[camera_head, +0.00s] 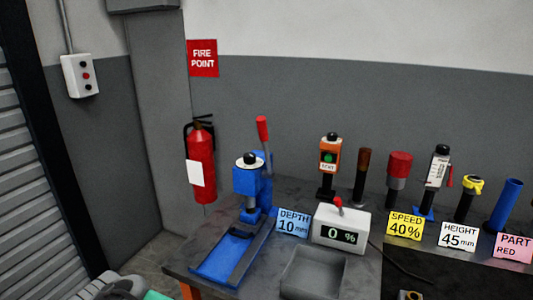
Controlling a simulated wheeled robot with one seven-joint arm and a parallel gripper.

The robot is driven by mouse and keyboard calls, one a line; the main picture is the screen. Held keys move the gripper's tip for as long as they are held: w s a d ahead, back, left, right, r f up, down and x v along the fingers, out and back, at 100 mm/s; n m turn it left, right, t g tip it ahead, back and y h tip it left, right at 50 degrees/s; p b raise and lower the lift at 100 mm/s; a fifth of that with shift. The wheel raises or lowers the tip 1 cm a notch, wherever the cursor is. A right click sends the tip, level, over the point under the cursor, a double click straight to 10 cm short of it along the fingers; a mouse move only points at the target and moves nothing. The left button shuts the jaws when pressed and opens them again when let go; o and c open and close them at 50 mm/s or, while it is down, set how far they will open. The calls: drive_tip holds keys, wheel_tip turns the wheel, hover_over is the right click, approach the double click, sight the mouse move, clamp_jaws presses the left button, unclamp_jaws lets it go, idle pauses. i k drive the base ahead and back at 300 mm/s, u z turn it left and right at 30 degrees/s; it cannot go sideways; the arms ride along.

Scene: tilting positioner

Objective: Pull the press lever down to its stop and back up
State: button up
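The blue press (246,182) stands on the left part of the workbench. Its press lever (262,130), a grey rod with a red grip, points up and leans slightly left. A blue base tray (212,268) extends from the press toward the front of the bench. No gripper fingers show in this view, and nothing is seen touching the lever.
A white box (345,232) reading "0 %" with a small red-tipped lever stands right of the press. A blue "DEPTH 10 mm" card (292,223) stands between them. A grey open tray (312,275) lies in front. Several upright tools line the bench's back right.

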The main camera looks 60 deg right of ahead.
sight(261, 121)
drive_tip(key=u, duration=0.25)
drive_tip(key=i, duration=0.4)
drive_tip(key=z, duration=2.55)
